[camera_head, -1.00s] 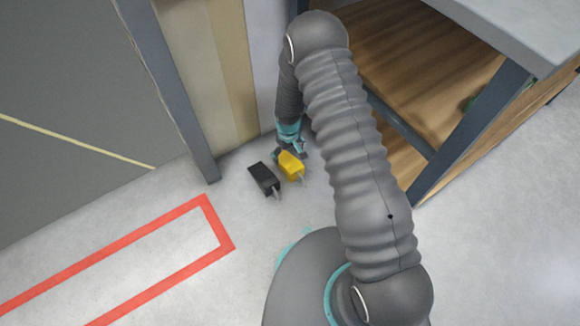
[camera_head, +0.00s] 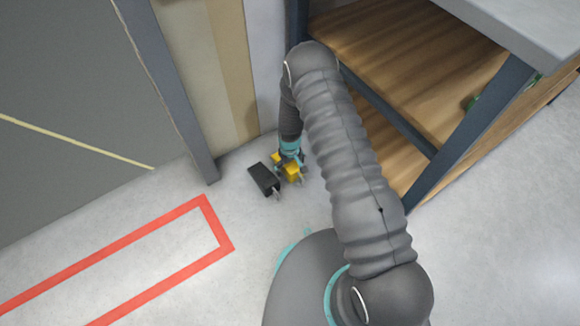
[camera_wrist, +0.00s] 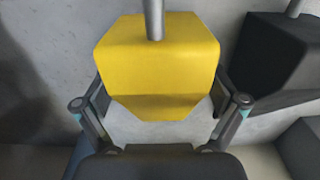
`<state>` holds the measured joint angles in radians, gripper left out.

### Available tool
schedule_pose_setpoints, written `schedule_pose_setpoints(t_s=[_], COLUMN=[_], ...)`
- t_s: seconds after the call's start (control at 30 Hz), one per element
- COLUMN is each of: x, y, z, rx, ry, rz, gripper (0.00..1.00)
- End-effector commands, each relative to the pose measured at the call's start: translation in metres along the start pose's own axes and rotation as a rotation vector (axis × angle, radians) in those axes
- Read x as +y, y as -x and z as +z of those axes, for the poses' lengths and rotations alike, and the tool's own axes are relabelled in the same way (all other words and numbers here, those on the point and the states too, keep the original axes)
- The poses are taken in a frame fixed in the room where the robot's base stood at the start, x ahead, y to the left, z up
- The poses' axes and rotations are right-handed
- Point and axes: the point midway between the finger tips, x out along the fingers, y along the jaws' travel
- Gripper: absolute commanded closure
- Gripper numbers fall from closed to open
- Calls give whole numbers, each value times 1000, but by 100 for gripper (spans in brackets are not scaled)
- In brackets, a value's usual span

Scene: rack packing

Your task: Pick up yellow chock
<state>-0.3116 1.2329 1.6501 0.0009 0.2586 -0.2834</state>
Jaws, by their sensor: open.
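The yellow chock (camera_head: 292,171) lies on the grey floor near the wall, partly hidden by my gripper in the head view. In the wrist view the yellow chock (camera_wrist: 158,62) fills the upper middle, with a grey rod standing up from it. My gripper (camera_wrist: 160,108) is open, with one finger on each side of the chock's near end. Whether the fingers touch it I cannot tell. In the head view my gripper (camera_head: 291,160) is down at the chock.
A black chock (camera_head: 264,179) lies close to the left of the yellow one; the wrist view shows it at right (camera_wrist: 278,52). A wooden-shelved rack (camera_head: 420,60) stands to the right. A red floor outline (camera_head: 170,221) lies at left. The floor in front is clear.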

Motion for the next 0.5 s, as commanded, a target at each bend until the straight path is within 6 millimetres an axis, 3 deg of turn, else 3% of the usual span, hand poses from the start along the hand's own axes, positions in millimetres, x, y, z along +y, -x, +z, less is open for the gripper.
schedule_pose_setpoints(t_s=[0.1,0.4,0.47,0.5], x=[0,0,0,0], y=[0,0,0,1], z=[0,0,0,0], rx=[0,0,0,1], ry=[0,0,0,0], rz=[0,0,0,0], gripper=[7,82,97,97])
